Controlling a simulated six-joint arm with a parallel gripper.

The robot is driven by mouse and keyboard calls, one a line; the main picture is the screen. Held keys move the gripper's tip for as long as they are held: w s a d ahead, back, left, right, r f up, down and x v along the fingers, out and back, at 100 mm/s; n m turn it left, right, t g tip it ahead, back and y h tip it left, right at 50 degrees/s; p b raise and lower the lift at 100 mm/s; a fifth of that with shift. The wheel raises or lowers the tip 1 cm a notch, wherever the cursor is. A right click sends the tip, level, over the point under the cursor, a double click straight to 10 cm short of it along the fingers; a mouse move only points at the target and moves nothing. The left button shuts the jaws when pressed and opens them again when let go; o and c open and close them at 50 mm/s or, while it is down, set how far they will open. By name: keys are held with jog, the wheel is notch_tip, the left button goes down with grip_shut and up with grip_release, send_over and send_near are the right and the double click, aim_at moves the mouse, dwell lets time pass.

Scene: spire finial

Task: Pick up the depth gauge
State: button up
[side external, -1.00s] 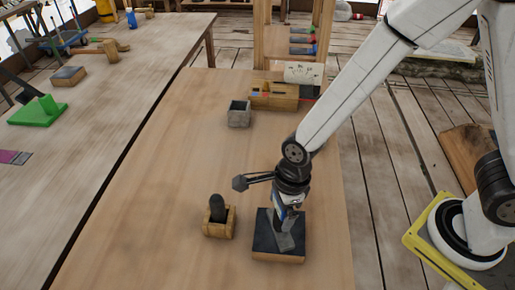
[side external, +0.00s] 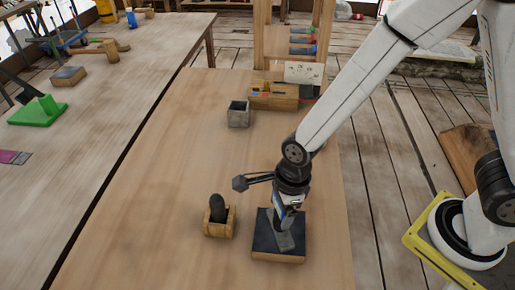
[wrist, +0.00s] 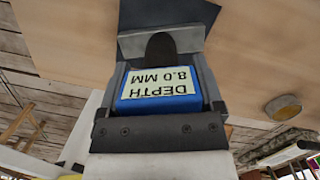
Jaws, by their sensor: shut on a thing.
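The depth gauge (wrist: 160,88) is a blue block with a pale label reading "DEPTH 8.0 MM", upside down in the wrist view. It sits between the jaws of my gripper (wrist: 160,60), which are shut on it. In the side view my gripper (side external: 288,222) points down over a dark-topped wooden block (side external: 278,255). A grey piece shows under the jaws, against the dark top. The gauge is mostly hidden by the gripper there, and I cannot tell whether it touches the block.
A small wooden holder (side external: 219,229) with a dark rounded peg stands left of my gripper. A grey open box (side external: 238,114) and a wooden organizer (side external: 273,95) stand farther back. The bench (side external: 165,165) between them is clear. Another table (side external: 95,130) lies to the left.

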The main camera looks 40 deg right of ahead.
jog(key=shift+r, duration=0.2)
jog(key=shift+r, duration=4.85)
jog(key=shift+f, duration=0.15)
notch_tip(320, 180, down, 3)
jog(key=n, duration=0.5)
jog(key=shift+n+g, duration=0.4)
notch_tip(320, 180, down, 3)
jog(key=n, duration=0.6)
jog(key=shift+s+g, duration=0.15)
jog(key=shift+g, duration=0.25)
jog(key=shift+f, duration=0.15)
jog(key=shift+f, duration=1.55)
